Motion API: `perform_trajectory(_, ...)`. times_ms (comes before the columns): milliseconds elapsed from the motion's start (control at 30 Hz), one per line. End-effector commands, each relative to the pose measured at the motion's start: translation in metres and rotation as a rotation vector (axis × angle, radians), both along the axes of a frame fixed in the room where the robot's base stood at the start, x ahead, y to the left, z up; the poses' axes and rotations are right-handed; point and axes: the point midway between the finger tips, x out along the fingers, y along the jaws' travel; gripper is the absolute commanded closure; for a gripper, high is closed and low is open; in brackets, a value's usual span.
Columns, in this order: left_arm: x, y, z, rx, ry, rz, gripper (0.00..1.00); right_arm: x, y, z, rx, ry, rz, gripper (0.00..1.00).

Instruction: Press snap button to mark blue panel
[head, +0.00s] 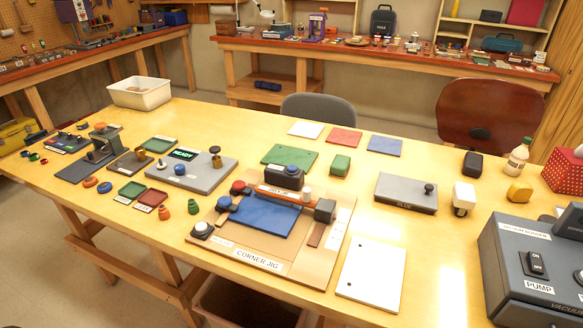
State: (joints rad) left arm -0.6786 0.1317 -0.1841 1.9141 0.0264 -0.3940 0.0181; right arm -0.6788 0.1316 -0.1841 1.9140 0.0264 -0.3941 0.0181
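A tan board labelled CORNER JIG (318,262) lies on the near middle of the yellow table. A blue panel (262,220) lies flat on it, below an orange bar (283,193). A white round button on a dark base (202,230) sits at the jig's near left corner; the small label beside it is unreadable. A red knob (238,187) and a blue knob (225,203) are at the panel's left. A dark block (285,177) stands behind the bar, and another (325,210) at the panel's right end. Neither of my grippers is in view.
A white board (371,273) lies right of the jig, with a grey GLUE unit (406,194) behind it. A grey PUMP box (535,265) fills the right front. A grey unit with a green display (190,170) and small coloured pieces stand left. Loose panels (343,136) lie behind.

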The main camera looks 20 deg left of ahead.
Motion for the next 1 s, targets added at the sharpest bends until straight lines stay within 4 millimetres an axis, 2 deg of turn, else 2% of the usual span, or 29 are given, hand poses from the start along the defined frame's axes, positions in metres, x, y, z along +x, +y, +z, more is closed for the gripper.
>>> perform_trajectory(33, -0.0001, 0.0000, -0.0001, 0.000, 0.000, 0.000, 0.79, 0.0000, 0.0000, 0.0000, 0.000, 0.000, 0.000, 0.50)
perform_trajectory(233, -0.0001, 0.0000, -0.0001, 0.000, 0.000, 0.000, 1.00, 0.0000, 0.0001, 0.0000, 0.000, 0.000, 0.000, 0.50)
perform_trajectory(1000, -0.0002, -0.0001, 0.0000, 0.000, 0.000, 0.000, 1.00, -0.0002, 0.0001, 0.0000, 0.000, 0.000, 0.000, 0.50)
